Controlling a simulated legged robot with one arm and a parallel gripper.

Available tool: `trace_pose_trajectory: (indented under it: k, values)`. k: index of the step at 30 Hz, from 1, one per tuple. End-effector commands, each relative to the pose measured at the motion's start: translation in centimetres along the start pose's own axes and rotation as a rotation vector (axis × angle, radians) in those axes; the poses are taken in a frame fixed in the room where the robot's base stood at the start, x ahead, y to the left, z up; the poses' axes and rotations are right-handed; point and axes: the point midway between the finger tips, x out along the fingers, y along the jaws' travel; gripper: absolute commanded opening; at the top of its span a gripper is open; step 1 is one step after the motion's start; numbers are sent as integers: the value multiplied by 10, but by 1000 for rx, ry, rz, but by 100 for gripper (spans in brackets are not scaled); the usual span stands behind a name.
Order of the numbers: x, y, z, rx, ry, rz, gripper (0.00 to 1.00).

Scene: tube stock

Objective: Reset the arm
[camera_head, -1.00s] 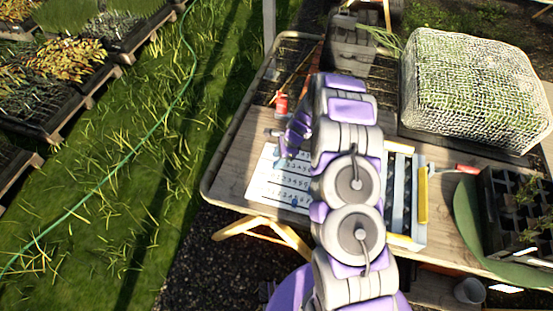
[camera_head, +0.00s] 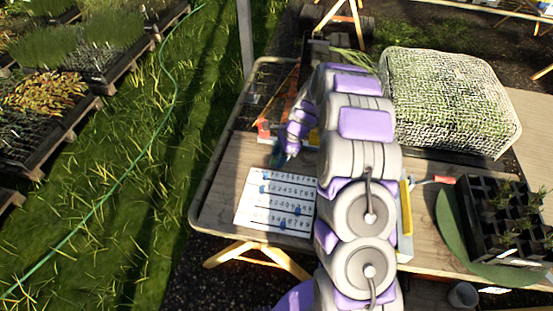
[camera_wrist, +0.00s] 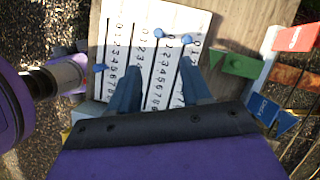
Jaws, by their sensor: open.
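A white number board (camera_head: 252,204) with rows of digits, slots and several small blue sliders lies on the wooden table. The sliders sit at different places along their rows. The board also shows in the wrist view (camera_wrist: 200,18), beyond my fingers. My gripper (camera_wrist: 160,90) is open, with its two blue fingers apart over the board and nothing between them. In the head view my gripper (camera_head: 284,158) is above the board's far edge, partly hidden by my arm. My arm also covers the table right of the board.
A red item (camera_head: 263,129) stands on the table behind the board. In the wrist view a green block (camera_wrist: 240,65) and a red block (camera_wrist: 297,38) lie to the right. A mesh-covered box (camera_head: 450,100) and black plant tray (camera_head: 500,215) stand at right. Grass lies left.

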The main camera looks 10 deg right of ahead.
Motion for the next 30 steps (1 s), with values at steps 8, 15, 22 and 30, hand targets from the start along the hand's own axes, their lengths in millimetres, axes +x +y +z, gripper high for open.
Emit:
trace_pose_trajectory:
  k: [8, 15, 22, 30]
  values:
    - [1, 0, 0, 0, 0, 1, 48]
    - [-1, 2, 2, -8, 0, 2, 48]
    - [-28, 21, 23, -129, 6, 18, 48]
    - [-71, 62, 53, -349, 24, 56, 48]
